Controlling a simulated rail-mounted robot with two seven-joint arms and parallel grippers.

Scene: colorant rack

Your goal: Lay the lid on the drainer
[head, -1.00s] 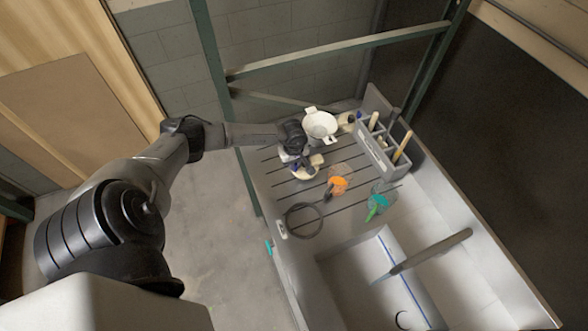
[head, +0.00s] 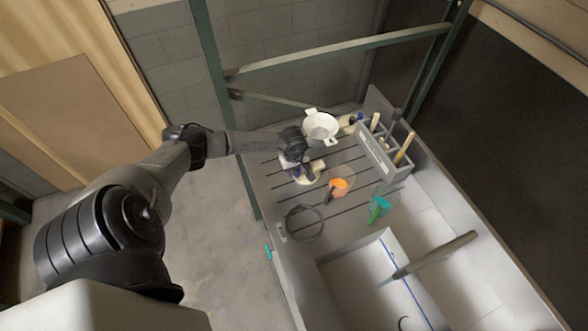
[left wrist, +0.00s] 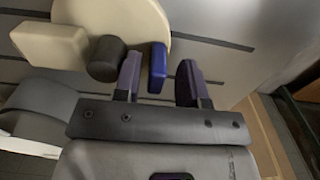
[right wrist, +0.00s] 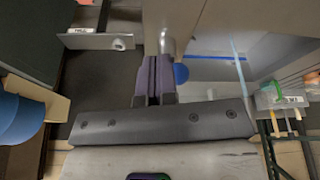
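A cream round piece (head: 310,173) lies on the grey slatted drainer (head: 262,185) and looks like the lid, though I cannot be sure. In the left wrist view the cream disc (left wrist: 105,15) has a cream block, a dark cylinder (left wrist: 106,58) and a blue tab (left wrist: 157,67) at its edge. My left gripper (head: 303,168) is right at this piece, and its arm hides part of it. Its fingers (left wrist: 160,82) are apart, with the blue tab between them, close to the left finger. My right gripper (right wrist: 154,78) shows only in its wrist view, fingers together, nothing visible between them.
A white bowl with lugs (head: 320,126) stands behind on the drainer. A grey caddy (head: 377,155) holds brushes at the right. An orange-filled cup (head: 341,185), a teal cup (head: 382,204) and a dark ring (head: 305,222) are nearer. The sink (head: 365,270) lies in front.

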